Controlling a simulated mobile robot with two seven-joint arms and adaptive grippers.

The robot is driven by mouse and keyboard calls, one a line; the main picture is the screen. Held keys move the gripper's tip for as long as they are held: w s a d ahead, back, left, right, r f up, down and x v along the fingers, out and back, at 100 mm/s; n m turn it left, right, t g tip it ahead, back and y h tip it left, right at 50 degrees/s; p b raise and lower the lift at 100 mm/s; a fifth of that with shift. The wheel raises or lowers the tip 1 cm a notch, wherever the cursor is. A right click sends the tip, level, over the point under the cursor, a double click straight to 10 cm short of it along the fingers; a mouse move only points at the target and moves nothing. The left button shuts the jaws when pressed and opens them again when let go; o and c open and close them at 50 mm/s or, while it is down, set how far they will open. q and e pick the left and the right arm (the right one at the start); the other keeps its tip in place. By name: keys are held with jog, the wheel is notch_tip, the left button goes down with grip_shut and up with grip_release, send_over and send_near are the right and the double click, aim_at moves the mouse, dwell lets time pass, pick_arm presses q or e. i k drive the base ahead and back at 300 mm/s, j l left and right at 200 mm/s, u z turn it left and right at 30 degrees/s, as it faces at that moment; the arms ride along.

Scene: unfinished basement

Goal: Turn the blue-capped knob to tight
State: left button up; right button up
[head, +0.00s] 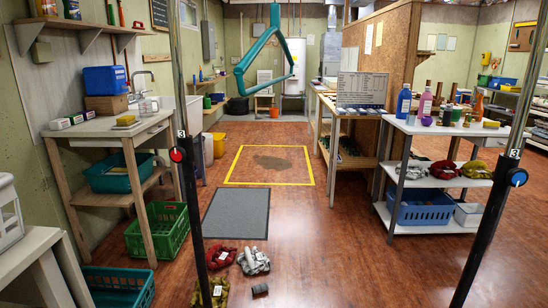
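The blue-capped knob (517,177) sits on the side of a dark upright post (490,232) at the right. The knob is black around a small blue cap. A small white label marked 3 is on the post just above it. How tight the knob is cannot be told from here. A second dark post (192,215) at the left carries a red-capped knob (177,154). Neither of my grippers is in view.
A white-topped cart (440,128) with bottles stands behind the right post. A wooden workbench (95,132) is at the left. Cloth bundles (254,261) lie on the floor between the posts. A grey mat (236,213) and open floor lie beyond. A teal frame (262,45) hangs overhead.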

aim_at(516, 177)
jog(key=z, duration=0.9)
